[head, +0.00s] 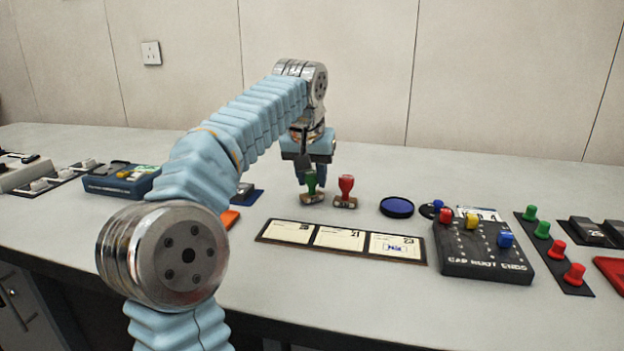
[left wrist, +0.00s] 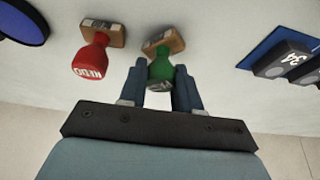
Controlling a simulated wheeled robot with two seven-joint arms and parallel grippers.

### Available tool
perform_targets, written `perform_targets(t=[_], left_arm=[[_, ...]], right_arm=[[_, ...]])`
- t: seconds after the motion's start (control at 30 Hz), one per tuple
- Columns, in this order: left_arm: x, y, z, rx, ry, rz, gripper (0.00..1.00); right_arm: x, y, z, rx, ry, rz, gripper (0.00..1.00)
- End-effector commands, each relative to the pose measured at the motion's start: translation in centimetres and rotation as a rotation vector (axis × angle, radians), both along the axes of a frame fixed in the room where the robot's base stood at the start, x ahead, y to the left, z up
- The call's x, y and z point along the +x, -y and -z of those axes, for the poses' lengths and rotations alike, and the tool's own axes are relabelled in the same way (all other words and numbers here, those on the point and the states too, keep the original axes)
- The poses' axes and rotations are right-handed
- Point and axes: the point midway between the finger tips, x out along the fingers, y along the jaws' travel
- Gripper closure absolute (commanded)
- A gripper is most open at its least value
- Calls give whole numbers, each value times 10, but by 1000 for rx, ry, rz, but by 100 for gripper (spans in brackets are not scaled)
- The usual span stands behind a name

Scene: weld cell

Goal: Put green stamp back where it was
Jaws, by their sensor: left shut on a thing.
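The green stamp (head: 311,186) stands on the table just left of the red stamp (head: 346,190), with a small gap between them. It has a green knob handle on a brown block. My left gripper (head: 314,179) reaches down from above and is shut on the green stamp's handle. In the left wrist view the two fingers (left wrist: 160,85) stand on either side of the green stamp (left wrist: 161,68), and the red stamp (left wrist: 92,55) is beside it. The stamp's base looks to be on or very near the table. My right gripper is not in view.
A board with three cards (head: 340,242) lies in front of the stamps. A round blue ink pad (head: 396,207) is to the right, then a black block with colored knobs (head: 484,252). A dark blue box (head: 121,182) is at left. Bare table lies behind the stamps.

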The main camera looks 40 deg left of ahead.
Motion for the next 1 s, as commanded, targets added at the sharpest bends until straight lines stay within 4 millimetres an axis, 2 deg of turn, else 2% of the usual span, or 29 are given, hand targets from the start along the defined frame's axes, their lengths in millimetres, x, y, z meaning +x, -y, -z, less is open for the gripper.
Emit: perform_targets(t=[0.37, 0.4, 0.53, 0.83, 1.0], left_arm=[[0, 0, 5, 0, 0, 0, 87], [0, 0, 3, 0, 0, 0, 61], [0, 0, 3, 0, 0, 0, 42], [0, 0, 1, 0, 1, 0, 42], [-6, 5, -21, 0, 5, 2, 42]], right_arm=[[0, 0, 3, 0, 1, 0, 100], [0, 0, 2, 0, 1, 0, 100], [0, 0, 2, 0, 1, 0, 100], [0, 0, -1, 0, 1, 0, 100], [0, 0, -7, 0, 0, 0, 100]])
